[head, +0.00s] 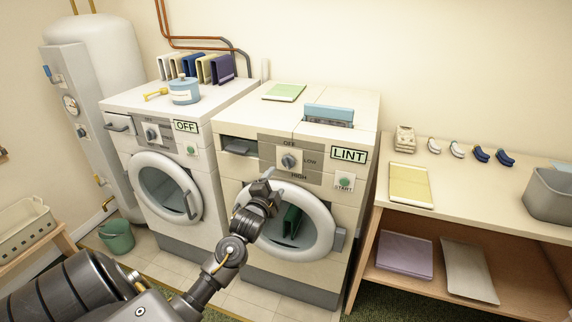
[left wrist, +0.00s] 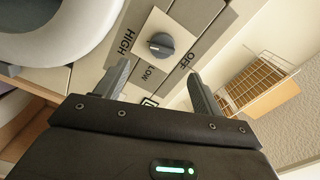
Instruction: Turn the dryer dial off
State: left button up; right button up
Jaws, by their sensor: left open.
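The dryer (head: 258,218) is the right-hand white machine, with a LINT label and a round door with something green behind it. Its grey dial (head: 289,161) sits on a grey panel marked OFF, LOW and HIGH. The dial also shows in the left wrist view (left wrist: 161,45), beyond the fingertips; I cannot tell for sure which mark it points at. My left gripper (head: 262,184) is in front of the dryer door's upper part, below and left of the dial. In the left wrist view its fingers (left wrist: 158,74) are apart, with nothing between them. My right gripper is not in view.
A second machine (head: 160,150) with an OFF label stands to the left. A green START button (head: 344,182) is right of the dial. A light blue piece (head: 328,113) sticks up from the dryer top. A table (head: 455,207) with small items stands right.

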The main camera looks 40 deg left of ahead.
aim_at(286, 164)
pick_arm(q)
jog(key=p+x, duration=0.1)
jog(key=x, duration=1)
jog(key=shift+r+p, duration=0.2)
jog(key=shift+p, duration=0.15)
jog(key=shift+s, duration=0.1)
jog(key=c, duration=1)
